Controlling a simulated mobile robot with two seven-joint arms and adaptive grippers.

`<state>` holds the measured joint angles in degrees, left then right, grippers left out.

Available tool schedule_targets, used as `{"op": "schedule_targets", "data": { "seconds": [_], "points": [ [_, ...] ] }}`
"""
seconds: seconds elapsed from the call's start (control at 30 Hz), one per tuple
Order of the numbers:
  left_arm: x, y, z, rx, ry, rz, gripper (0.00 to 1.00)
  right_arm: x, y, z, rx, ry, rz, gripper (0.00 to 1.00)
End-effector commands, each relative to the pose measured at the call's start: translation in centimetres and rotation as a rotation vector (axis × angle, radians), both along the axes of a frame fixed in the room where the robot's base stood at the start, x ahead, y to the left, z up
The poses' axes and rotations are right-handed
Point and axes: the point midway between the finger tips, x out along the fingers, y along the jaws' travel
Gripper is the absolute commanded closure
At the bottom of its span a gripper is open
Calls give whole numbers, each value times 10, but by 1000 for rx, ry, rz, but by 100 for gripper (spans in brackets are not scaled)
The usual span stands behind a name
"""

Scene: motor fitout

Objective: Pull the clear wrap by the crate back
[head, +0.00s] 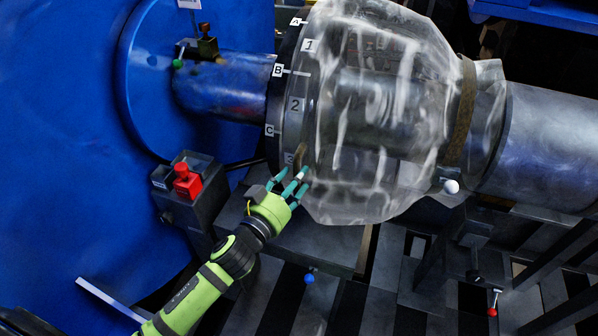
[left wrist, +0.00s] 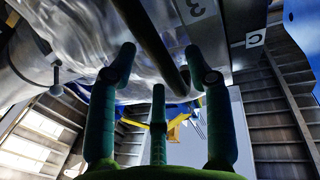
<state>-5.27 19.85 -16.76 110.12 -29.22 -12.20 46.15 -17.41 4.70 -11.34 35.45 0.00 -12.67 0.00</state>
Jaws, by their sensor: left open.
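The clear wrap (head: 385,120) is a crumpled, see-through cover bulging around a large cylindrical machine part. A brown band (head: 460,110) circles its right end. A short brown strip (head: 300,155) shows at its lower left edge, by the label 3. My left gripper (head: 291,184) is open, its teal fingers at that lower left edge, close to the strip. In the left wrist view the fingers (left wrist: 157,85) are spread below the shiny wrap (left wrist: 90,40), and a dark bar (left wrist: 155,45) runs between them. Contact cannot be told. I cannot make out a crate. My right gripper is not in view.
A dark ring (head: 283,85) with labels A, B, C and 1 to 3 borders the wrap's left side. A big blue housing (head: 60,130) and a box with a red knob (head: 186,182) stand left. A grey cylinder (head: 545,150) extends right. Slatted floor lies below.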

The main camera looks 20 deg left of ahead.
Motion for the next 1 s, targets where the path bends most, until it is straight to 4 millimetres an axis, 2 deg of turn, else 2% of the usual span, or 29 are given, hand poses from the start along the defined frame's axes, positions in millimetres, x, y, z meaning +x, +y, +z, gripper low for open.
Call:
{"op": "schedule_targets", "data": {
  "seconds": [0.1, 0.2, 0.47, 0.5, 0.57, 0.6, 0.63, 1.0],
  "points": [
    [14, -4, 1, -1, -1, 0, 49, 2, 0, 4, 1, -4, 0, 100],
    [20, -5, 0, -1, 0, 0, 49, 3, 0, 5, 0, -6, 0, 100],
    [21, -5, -1, -1, 1, 0, 49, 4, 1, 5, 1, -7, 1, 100],
    [21, -5, -1, -1, 1, 0, 57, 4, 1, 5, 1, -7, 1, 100],
    [21, -5, -1, -1, 1, 0, 81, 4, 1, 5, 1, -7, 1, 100],
    [21, -5, -1, -1, 1, 0, 97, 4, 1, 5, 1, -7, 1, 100],
    [21, -5, -1, -1, 1, 0, 100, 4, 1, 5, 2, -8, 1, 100],
    [21, -8, -1, -2, 1, -1, 100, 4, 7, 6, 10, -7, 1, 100]
  ]
}}
